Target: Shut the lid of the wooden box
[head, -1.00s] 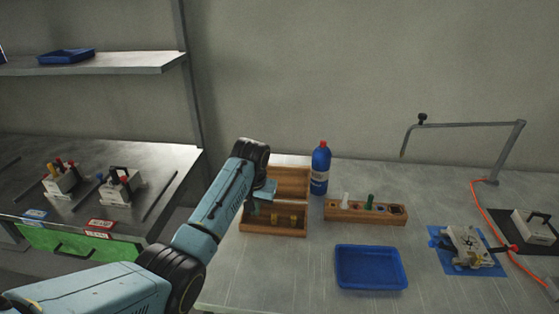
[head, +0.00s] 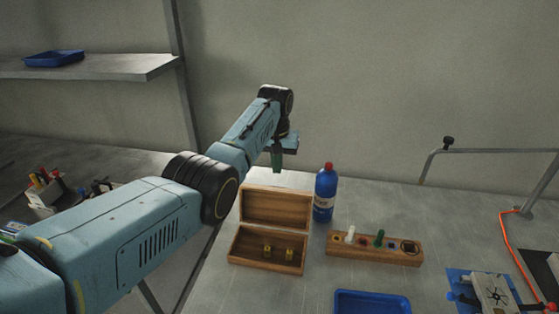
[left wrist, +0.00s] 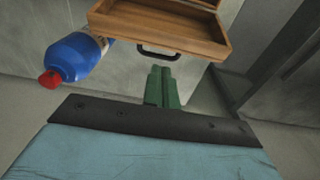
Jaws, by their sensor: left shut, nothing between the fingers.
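The wooden box stands open on the table, with its lid (head: 276,208) raised at the back and its base (head: 266,266) in front. Two small yellowish pieces (head: 278,252) stand inside the base. My left gripper (head: 277,166) is above and behind the raised lid, apart from it, with its green fingers pointing down. In the left wrist view the fingers (left wrist: 161,84) are shut and empty, close to a black handle (left wrist: 158,53) on the edge of a wooden part of the box (left wrist: 160,27). I cannot tell whether they touch. My right gripper is not in view.
A blue bottle with a red cap (head: 325,193) stands just right of the lid. A wooden block with several pegs (head: 375,255) and a blue tray (head: 372,303) are farther right and nearer. The wall is behind the table.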

